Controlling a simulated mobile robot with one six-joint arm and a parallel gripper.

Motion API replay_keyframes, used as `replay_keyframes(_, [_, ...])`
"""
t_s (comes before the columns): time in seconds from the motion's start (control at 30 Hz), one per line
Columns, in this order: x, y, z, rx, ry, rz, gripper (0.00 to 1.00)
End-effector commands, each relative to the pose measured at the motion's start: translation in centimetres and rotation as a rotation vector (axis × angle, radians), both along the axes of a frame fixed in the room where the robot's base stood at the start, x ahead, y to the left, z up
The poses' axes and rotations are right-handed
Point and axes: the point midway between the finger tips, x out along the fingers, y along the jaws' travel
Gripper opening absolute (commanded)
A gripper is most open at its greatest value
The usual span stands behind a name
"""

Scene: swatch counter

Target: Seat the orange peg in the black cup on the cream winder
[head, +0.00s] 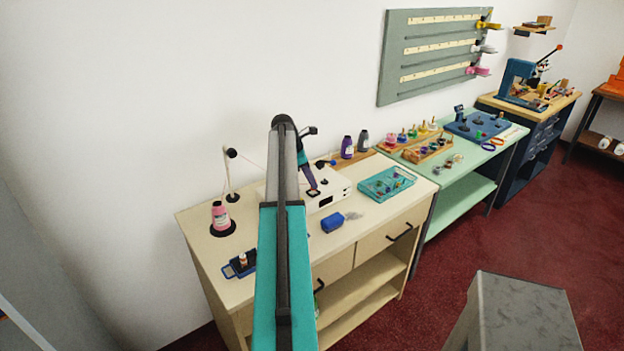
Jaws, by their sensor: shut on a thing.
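The cream winder (335,190) is a pale box on the cream counter, partly hidden behind my arm. My gripper (313,193) is small in the head view, pointing down over the winder's top, near its front. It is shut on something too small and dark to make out. I cannot pick out an orange peg here. The black cup is not clear either; dark parts show around my gripper, but I cannot tell cup from jaw. Whether anything touches the winder cannot be told.
A blue-black holder (240,264) lies at front left. A blue block (333,222) and a teal tray (364,191) lie right. A grey stool (520,310) stands on the floor.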

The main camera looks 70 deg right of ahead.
Motion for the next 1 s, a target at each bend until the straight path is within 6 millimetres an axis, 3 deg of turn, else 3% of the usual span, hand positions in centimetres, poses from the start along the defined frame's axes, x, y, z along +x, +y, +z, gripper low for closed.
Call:
replay_keyframes(0.5, [0.1, 0.0, -1.6, 0.000, 0.000, 0.001, 0.00])
replay_keyframes(1.0, [0.2, 0.0, -1.9, 0.000, 0.000, 0.002, 0.00])
